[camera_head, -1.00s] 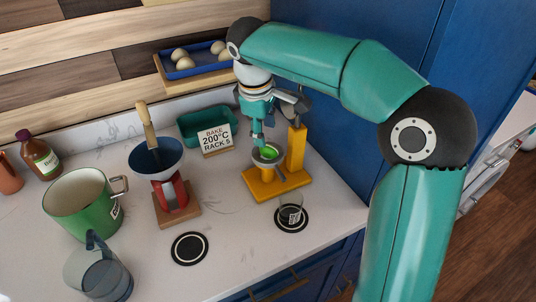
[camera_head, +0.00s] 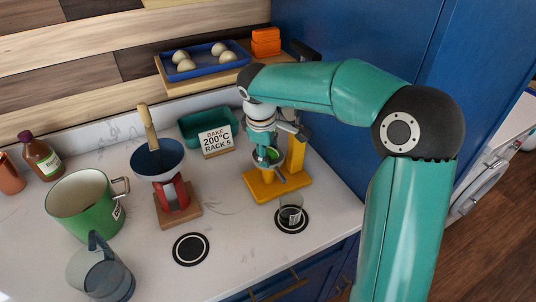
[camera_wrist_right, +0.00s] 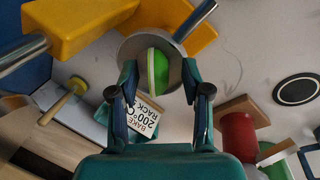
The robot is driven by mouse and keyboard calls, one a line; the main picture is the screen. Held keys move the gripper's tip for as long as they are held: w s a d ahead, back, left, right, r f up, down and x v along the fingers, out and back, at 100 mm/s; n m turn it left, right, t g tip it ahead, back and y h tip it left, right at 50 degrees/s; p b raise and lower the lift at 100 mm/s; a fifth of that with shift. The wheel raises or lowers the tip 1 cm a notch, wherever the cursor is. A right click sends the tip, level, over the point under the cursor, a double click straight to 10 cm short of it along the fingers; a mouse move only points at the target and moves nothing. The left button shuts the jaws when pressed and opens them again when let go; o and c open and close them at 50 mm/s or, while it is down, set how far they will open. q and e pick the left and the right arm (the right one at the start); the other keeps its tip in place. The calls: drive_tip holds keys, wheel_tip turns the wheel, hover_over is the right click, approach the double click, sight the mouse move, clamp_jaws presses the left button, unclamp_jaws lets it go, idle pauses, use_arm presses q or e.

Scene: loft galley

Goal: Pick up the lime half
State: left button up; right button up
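The lime half (camera_wrist_right: 158,70) is bright green with a paler side. It sits in the grey bowl (camera_wrist_right: 129,47) of the yellow press (camera_head: 293,182), and it shows small in the head view (camera_head: 273,154). My right gripper (camera_wrist_right: 159,72) is open, its two fingertips at either side of the lime half in the wrist view with a gap on both sides. In the head view my right gripper (camera_head: 268,158) points down at the bowl and partly hides it. I cannot tell how deep the fingertips are. My left gripper is not in view.
A clear cup (camera_head: 290,212) stands on a dark round mat in front of the press. A "BAKE 200°C RACK 5" sign (camera_head: 216,140), a red stand with a blue funnel (camera_head: 160,163) and a green pot (camera_head: 80,208) stand to the left. A blue cabinet is close at right.

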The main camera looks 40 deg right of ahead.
clamp_jaws()
drive_tip(key=shift+r, duration=0.1)
